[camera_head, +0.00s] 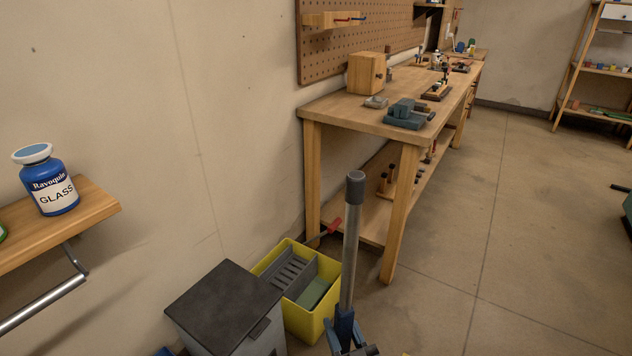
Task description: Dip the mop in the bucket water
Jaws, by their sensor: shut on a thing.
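The mop (350,255) shows as a grey metal pole with a dark grip at its top, standing nearly upright at the lower middle. My gripper (345,328), blue and dark, is at the bottom edge, shut on the lower visible part of the pole. The mop head is out of view below the frame. The yellow bucket (304,320) stands on the floor just left of the pole. It has a grey slotted wringer at its back left and a greenish surface inside at the right. The pole is beside the bucket in the picture.
A grey bin with a dark lid (225,298) stands left of the bucket. A wooden workbench (330,108) with tools is behind it. A wall shelf (95,212) with a blue jar (50,185) is at left. The floor (480,220) at right is mostly clear.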

